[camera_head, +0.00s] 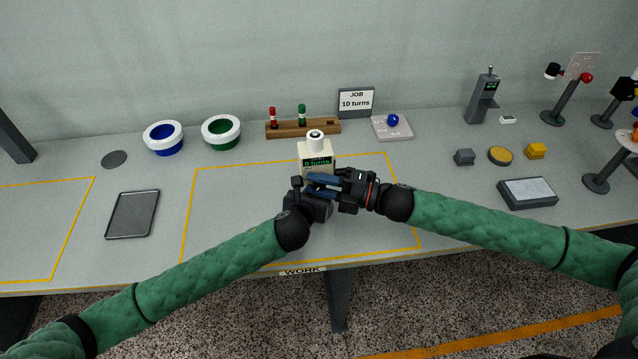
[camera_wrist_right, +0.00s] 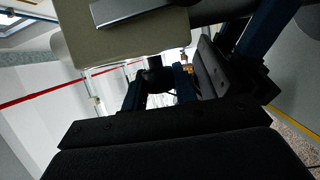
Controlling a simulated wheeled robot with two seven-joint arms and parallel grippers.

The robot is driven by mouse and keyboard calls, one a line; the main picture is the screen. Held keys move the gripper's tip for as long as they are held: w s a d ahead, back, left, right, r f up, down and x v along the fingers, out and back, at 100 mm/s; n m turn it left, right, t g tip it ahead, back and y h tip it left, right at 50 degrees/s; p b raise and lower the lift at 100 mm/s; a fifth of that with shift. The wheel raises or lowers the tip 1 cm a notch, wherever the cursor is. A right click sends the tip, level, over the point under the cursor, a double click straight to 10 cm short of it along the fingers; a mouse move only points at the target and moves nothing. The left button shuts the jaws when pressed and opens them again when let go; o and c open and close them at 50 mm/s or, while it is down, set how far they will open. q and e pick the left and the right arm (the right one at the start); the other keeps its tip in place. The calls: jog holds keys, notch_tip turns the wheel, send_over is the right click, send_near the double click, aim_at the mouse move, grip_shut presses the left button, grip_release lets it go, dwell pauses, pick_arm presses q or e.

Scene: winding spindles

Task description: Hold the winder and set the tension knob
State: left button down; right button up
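The winder (camera_head: 316,154) is a cream box with a white round top and a dark display reading "0 turns", standing upright near the back of the work area. Its cream body (camera_wrist_right: 125,42) fills the top of the right wrist view. My right gripper (camera_head: 312,183) is in front of the winder's lower part, its two blue fingers apart. In the wrist view a dark part and a small brass-coloured piece (camera_wrist_right: 184,62) show at the fingers; I cannot tell whether they touch. My left gripper (camera_head: 306,190) is at the winder's lower front, its fingers mostly hidden. The tension knob is not clearly visible.
A wooden rack (camera_head: 290,129) with red and green spindles and a "JOB 10 turns" sign (camera_head: 356,101) stand behind. Blue (camera_head: 151,136) and green (camera_head: 208,131) bowls and a dark tray (camera_head: 120,228) are left. A scale-like box (camera_head: 528,193) is right. The yellow-outlined area is otherwise clear.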

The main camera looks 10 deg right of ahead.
jog(key=shift+c, duration=1.4)
jog(key=shift+a+m+t+y, duration=0.1)
jog(key=shift+m+t+y, duration=0.2)
jog(key=shift+m+y, duration=0.45)
jog(key=shift+t+y, duration=0.3)
jog(key=shift+y, duration=0.15)
jog(key=o, duration=1)
jog(key=shift+c, duration=0.2)
jog(key=shift+n+g+h, duration=0.6)
jog(key=shift+n+h, duration=0.15)
jog(key=shift+h, duration=0.45)
